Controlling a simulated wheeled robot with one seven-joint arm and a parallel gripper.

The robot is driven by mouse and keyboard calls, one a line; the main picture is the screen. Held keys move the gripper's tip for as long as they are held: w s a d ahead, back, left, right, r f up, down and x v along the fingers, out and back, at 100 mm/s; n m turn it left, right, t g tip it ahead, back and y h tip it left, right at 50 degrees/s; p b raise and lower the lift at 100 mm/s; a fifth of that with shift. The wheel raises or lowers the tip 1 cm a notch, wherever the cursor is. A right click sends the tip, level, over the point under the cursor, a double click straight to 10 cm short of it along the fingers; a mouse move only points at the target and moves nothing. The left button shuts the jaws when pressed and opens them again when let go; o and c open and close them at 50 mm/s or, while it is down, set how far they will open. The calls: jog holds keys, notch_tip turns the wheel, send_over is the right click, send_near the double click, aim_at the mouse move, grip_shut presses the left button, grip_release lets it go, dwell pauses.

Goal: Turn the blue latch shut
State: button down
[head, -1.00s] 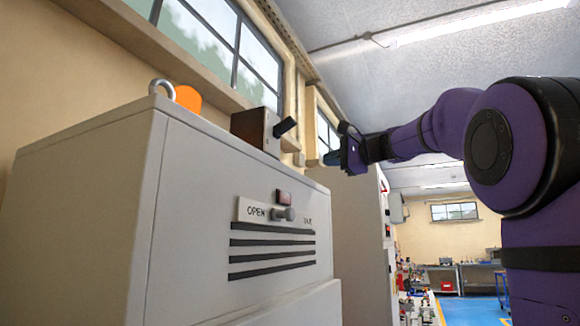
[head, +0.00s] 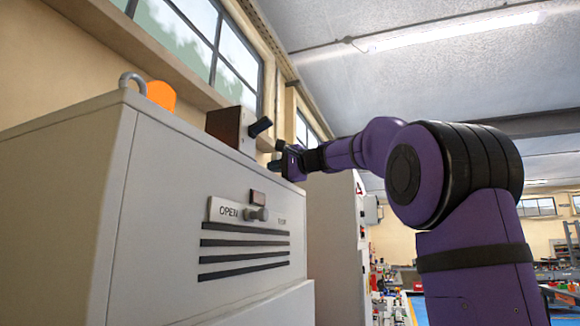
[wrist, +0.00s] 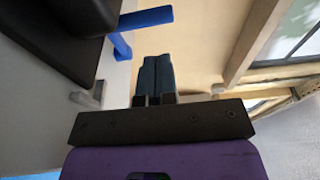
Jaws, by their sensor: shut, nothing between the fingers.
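The blue latch (wrist: 146,18) shows in the wrist view as a flat blue bar with a short stem, beside a black block. I cannot make it out in the head view. My gripper (wrist: 157,62) is shut and empty, its dark blue-grey fingers pointing up the picture, just below and right of the latch, apart from it in the picture. In the head view my gripper (head: 275,168) is at the upper right edge of the pale cabinet (head: 170,190), near the brown box (head: 226,128) with its black handle (head: 261,127).
A metal eye ring and an orange dome (head: 161,95) stand on top. Another pale cabinet (head: 333,230) stands behind. A windowed wall runs along the left.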

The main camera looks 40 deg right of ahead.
jog(key=shift+a+r, duration=0.15)
jog(key=shift+a, duration=0.55)
jog(key=shift+w+a, duration=0.3)
jog(key=shift+a, duration=0.25)
jog(key=shift+w+a, duration=0.3)
jog(key=shift+a, duration=0.45)
